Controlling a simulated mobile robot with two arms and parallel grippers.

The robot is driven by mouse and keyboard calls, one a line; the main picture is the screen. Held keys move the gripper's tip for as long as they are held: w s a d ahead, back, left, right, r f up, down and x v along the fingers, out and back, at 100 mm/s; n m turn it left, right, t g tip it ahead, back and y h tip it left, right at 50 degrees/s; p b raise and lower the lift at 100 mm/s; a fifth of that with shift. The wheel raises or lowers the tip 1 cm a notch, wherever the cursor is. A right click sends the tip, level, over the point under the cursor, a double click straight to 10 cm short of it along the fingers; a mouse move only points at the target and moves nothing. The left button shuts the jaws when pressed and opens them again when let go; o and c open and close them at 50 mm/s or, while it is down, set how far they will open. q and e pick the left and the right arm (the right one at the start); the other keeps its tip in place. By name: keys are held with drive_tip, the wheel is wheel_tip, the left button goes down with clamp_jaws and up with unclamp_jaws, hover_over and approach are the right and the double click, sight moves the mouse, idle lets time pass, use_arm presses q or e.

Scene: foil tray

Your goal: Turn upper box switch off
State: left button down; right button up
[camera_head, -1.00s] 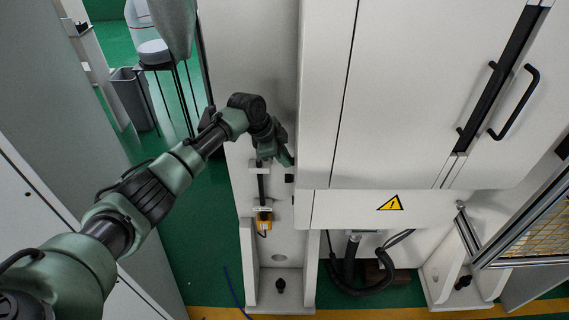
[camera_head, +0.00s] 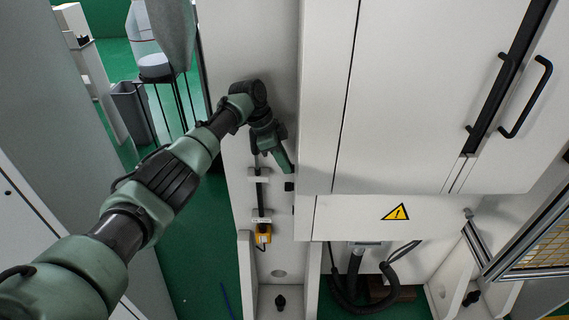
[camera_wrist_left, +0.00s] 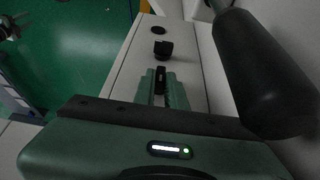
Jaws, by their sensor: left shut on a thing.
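The narrow white side of the cabinet (camera_head: 279,222) carries small black switches. My left gripper (camera_head: 290,170) is at this side in the head view, pointing down to the right. In the left wrist view, my left gripper (camera_wrist_left: 164,88) has its green fingers shut on a black piece (camera_wrist_left: 160,76), which looks like the upper box switch. Its shape is mostly hidden between the fingers. Another black knob (camera_wrist_left: 163,48) stands clear beyond the fingertips; a small black knob (camera_head: 289,186) also shows just below the gripper in the head view. My right gripper is not in view.
A large white cabinet (camera_head: 420,110) with black handles and a yellow warning sign (camera_head: 396,212) stands right of the gripper. A grey bin (camera_head: 131,112) stands on the green floor at the left.

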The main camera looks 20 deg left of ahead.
use_arm(q)
drive_tip(key=shift+s+f, duration=0.1)
drive_tip(key=shift+f, duration=0.05)
drive_tip(key=c, duration=1.5)
unclamp_jaws()
drive_tip(key=shift+o, duration=0.2)
drive_tip(key=b+v, duration=0.2)
drive_tip(key=v, duration=0.5)
drive_tip(key=shift+r, duration=0.4)
drive_tip(key=shift+a+f, duration=0.1)
drive_tip(key=shift+a, duration=0.05)
